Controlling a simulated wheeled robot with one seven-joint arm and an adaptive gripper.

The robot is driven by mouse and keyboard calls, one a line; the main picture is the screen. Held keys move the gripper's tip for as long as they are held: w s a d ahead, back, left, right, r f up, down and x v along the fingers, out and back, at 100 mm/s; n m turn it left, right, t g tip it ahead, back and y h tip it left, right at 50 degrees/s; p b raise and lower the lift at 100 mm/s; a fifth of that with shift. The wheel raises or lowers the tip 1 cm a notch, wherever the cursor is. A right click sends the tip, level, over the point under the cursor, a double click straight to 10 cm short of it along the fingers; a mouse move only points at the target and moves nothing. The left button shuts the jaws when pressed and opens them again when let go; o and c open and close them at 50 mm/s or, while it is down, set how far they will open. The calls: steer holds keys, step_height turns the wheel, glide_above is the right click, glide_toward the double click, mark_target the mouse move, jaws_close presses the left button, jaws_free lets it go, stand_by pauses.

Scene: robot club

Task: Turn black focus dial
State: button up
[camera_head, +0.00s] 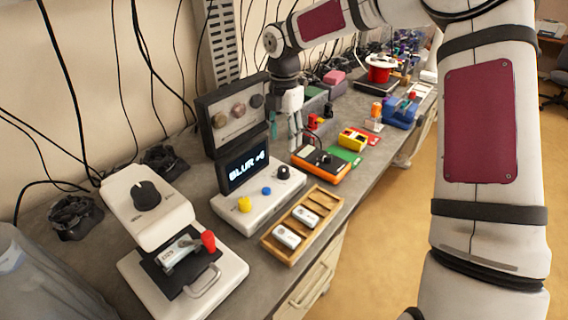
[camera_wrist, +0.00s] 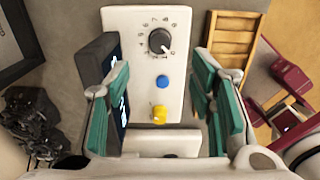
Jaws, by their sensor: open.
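The black focus dial (camera_head: 283,172) sits on a white control box (camera_head: 262,199), beside a blue button (camera_head: 266,191) and a yellow knob (camera_head: 244,204). A screen on the box (camera_head: 246,167) reads "BLUR +6". In the wrist view the dial (camera_wrist: 160,41) shows from above, with a scale around it and a pale pointer mark toward its lower right. My gripper (camera_wrist: 165,88) is open and empty, its green-padded fingers apart on either side of the box. The dial appears beyond the fingertips in that view. In the head view my gripper (camera_head: 296,130) hangs behind the dial; its fingers are partly hard to make out.
A wooden tray (camera_head: 302,225) with two white blocks lies right of the box. A white device with a large black knob (camera_head: 147,196) stands at left. An orange-edged device (camera_head: 321,164) is beyond the tray.

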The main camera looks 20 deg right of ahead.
mark_target(283, 168)
step_height(283, 168, down, 10)
steer(key=shift+f+p, duration=0.15)
steer(key=shift+p, duration=0.3)
steer(key=c, duration=1.2)
